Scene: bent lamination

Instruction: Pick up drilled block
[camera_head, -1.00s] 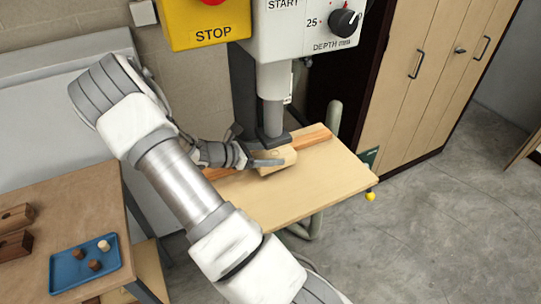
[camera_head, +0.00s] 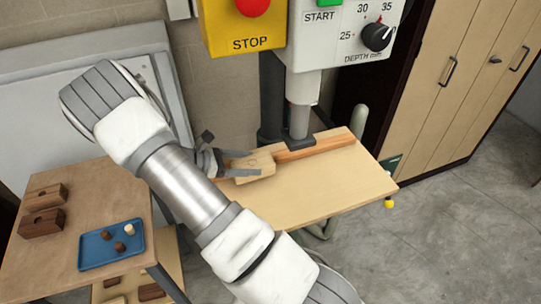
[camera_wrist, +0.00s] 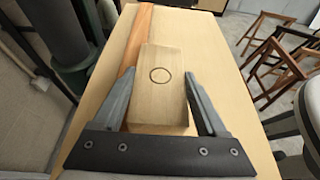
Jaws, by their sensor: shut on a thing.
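The drilled block (camera_head: 255,165) is pale wood with a round ring mark on its top face. In the wrist view the block (camera_wrist: 159,95) sits between the two fingers, with its ring towards the camera. My gripper (camera_head: 250,167) is shut on it. In the wrist view my gripper (camera_wrist: 158,88) has one finger along each side of the block. The block is over the left part of the drill press table (camera_head: 320,190), left of the drill spindle (camera_head: 299,120). I cannot tell whether it touches the table.
A reddish wooden fence strip (camera_head: 318,146) runs along the back of the table. The drill head with its STOP box (camera_head: 243,30) stands above. A bench at left holds brown blocks (camera_head: 42,222) and a blue tray (camera_head: 95,256) with small pieces. The table's front right is clear.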

